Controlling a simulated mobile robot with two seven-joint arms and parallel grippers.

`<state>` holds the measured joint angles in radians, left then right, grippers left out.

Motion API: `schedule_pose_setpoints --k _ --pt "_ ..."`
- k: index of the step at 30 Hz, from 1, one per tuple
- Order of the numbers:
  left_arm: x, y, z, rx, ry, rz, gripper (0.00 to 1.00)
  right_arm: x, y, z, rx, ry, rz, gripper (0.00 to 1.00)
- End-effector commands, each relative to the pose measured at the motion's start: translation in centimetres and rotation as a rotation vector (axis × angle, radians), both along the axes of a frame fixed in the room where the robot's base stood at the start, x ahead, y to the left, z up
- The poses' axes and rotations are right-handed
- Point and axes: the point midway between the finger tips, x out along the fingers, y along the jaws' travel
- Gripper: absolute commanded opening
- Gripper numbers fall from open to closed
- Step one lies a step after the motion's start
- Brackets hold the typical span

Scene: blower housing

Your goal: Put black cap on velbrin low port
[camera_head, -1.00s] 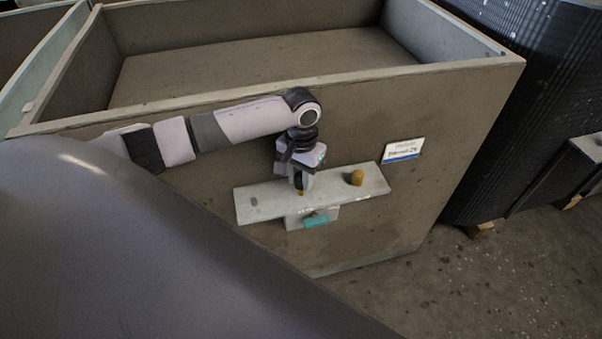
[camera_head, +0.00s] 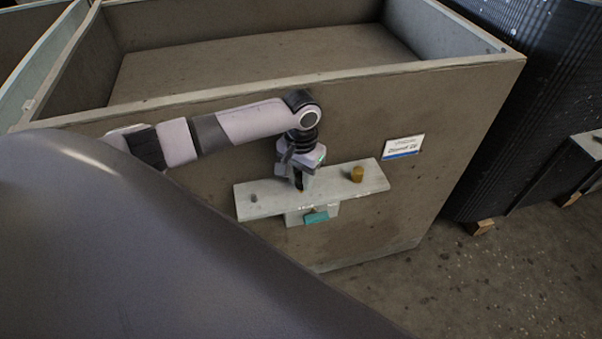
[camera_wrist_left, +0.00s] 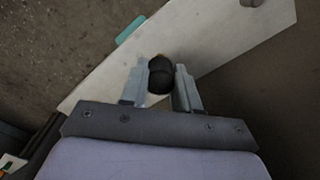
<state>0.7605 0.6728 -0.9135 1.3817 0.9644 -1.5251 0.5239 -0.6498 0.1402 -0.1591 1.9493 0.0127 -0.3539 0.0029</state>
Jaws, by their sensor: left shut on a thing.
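My left gripper (camera_head: 299,183) points down over the middle of a pale shelf plate (camera_head: 335,186) on the front of a large brown box. Its fingers are shut on a black rounded cap (camera_wrist_left: 160,75), seen between them in the left wrist view. A small orange spot shows just under the fingertips in the head view. Whether the cap touches a port there is hidden. A yellow-brown cylinder (camera_head: 357,174) stands on the plate to the right, and a small grey stub (camera_head: 254,198) is at its left end. My right gripper is not in view.
A teal piece (camera_head: 317,217) sticks out below the plate; it also shows in the left wrist view (camera_wrist_left: 130,29). A white label (camera_head: 403,147) is on the box wall (camera_head: 460,120) at right. Black stacked panels (camera_head: 530,100) stand further right. Open floor lies in front.

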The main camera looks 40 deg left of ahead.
Motion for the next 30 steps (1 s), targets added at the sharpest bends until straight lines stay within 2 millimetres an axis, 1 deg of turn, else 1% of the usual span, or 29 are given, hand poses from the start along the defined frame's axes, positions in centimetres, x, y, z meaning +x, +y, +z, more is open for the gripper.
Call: schedule_pose_setpoints --k 22,23,24,25,30 --pt "0.0 0.0 -1.9 0.0 0.0 0.0 0.02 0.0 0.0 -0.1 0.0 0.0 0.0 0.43" --pt "0.0 0.0 -1.9 0.0 0.0 -0.001 0.37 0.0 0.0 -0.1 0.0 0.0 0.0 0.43" --pt "0.0 0.0 -1.8 0.0 0.0 -0.001 0.5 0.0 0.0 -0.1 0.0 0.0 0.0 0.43" --pt "0.0 0.0 -1.8 0.0 0.0 0.0 0.6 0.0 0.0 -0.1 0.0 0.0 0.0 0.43" --pt "0.0 0.0 -1.8 0.001 0.0 0.0 0.6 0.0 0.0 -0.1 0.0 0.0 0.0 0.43"
